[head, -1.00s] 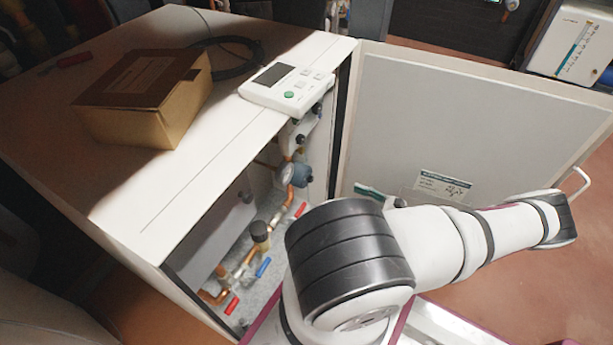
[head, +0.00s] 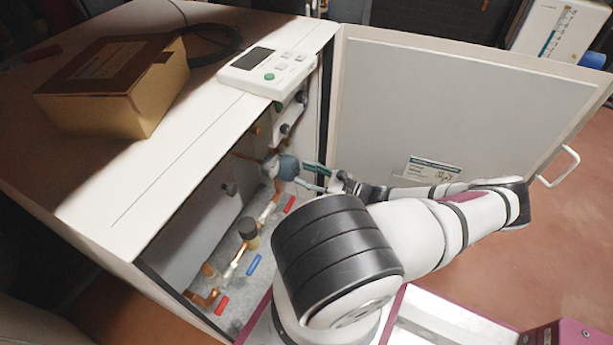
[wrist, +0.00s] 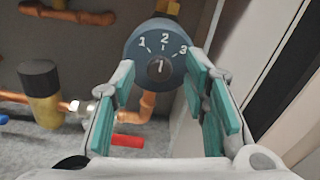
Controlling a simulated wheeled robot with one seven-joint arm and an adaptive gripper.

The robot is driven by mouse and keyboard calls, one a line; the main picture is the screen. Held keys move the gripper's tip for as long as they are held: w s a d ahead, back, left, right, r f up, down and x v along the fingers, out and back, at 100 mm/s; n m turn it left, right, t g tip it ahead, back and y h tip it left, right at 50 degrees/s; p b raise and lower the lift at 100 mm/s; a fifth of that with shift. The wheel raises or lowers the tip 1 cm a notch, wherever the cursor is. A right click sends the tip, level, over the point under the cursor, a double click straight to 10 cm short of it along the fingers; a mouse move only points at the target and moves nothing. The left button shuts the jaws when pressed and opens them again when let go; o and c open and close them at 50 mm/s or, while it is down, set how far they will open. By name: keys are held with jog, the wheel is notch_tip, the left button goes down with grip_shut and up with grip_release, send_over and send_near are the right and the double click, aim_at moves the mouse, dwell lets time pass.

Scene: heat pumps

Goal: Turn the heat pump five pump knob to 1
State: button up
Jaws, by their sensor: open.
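The blue round pump (head: 288,167) sits on copper pipe inside the open cabinet. In the wrist view its dial face (wrist: 146,35) shows the numbers 1, 2 and 3. The small dark pump knob (wrist: 159,67) is at the dial's centre, and its white mark points up, about at 2. My gripper (head: 308,177) is open, with teal pads facing the pump from the right. In the wrist view my gripper (wrist: 158,80) has one finger on each side of the knob, apart from it. The gap in depth to the knob is hard to tell.
The cabinet door (head: 430,100) stands open to the right, and the cabinet side wall is close to my right finger. Red handles (head: 289,204), a blue handle (head: 254,265) and a black-capped valve (head: 248,230) are lower down. A controller (head: 268,72) and a cardboard box (head: 120,85) lie on top.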

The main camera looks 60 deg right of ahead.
grip_shut()
jog(key=shift+n, duration=0.4)
jog(key=n+p, duration=0.2)
jog(key=n, duration=0.1)
jog(key=shift+n, duration=0.3)
jog(key=shift+n+p, duration=0.75)
jog(key=shift+n, duration=1.45)
grip_release()
